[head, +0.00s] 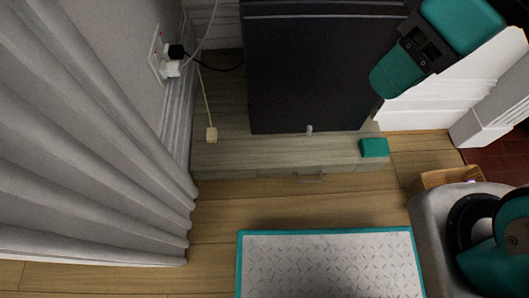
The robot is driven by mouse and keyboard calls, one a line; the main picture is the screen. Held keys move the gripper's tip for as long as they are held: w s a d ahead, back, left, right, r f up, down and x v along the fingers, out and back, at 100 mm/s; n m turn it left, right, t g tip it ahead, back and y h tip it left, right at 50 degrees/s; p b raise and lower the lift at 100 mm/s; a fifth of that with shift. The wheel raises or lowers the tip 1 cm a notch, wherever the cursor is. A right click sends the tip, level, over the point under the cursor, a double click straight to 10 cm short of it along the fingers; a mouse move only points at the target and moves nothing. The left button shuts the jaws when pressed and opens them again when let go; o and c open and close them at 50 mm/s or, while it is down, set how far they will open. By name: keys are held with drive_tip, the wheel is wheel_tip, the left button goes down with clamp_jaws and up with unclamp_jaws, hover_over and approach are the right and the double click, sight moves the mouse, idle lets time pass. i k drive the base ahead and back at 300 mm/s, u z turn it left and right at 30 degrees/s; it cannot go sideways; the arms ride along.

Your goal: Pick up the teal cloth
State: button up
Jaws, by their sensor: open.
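The teal cloth (374,147) is a small, folded-looking rectangle. It lies near the front right corner of a low wooden cabinet (255,157), just right of a large black panel. Nothing touches it from above in the picture. Teal and black links of my arm show at the upper right, above and to the right of the cloth. I cannot make out my gripper's fingers in this view.
The large black panel (315,75) stands on the cabinet. A cord with a pale end block (211,135) hangs at left, below a wall socket (158,53). Grey curtains (85,140) fill the left. A small wooden box (446,178) stands at right. Floor shows before the cabinet.

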sight(369, 147)
drive_tip(key=u, duration=0.45)
drive_tip(key=k, duration=1.25)
drive_tip(key=z, duration=0.45)
